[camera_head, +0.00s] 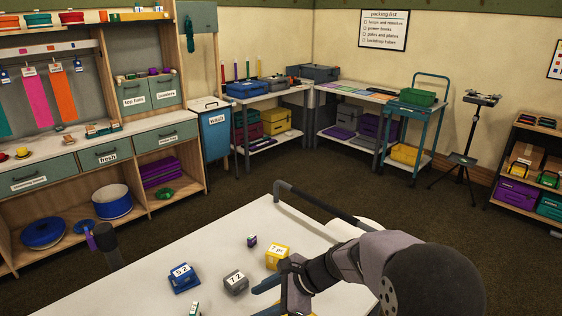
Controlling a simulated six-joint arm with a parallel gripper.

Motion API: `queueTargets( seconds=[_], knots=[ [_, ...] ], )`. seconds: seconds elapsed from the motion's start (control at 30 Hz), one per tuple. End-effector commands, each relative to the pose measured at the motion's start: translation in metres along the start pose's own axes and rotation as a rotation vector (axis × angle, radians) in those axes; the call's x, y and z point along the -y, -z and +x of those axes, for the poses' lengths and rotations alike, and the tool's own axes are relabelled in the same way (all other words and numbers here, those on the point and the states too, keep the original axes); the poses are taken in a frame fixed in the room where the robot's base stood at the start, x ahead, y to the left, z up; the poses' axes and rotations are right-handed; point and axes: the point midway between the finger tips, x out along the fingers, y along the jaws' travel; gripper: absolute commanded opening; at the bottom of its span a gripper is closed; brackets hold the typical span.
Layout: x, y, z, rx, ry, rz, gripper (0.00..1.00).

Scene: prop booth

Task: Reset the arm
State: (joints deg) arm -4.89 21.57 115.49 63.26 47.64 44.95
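My arm reaches in from the lower right over the white table (215,245). My gripper (266,298) is low over the table near its front, with two blue fingers spread apart. I see nothing held between them, though the bottom edge of the picture cuts the view close. A grey box (235,283) labelled 72 sits just left of the gripper. A yellow box (278,257) stands just behind it, its label partly unreadable. A blue box (183,278) labelled 52 is farther left.
A small dark purple and green block (252,241) lies behind the boxes. A small white and green item (195,308) is at the front. A grey rail (325,206) runs along the table's back right edge, and a dark post (108,245) stands at left.

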Motion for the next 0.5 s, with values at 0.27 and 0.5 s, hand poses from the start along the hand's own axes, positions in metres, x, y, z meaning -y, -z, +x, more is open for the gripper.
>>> queueTargets(
  seconds=[0.27, 0.5],
  knots=[
    [-0.073, 0.053, -0.081, -0.33, -0.185, -0.643, 0.48],
    [-0.144, 0.093, -0.139, -0.416, -0.501, -1.144, 0.48]
  ],
)
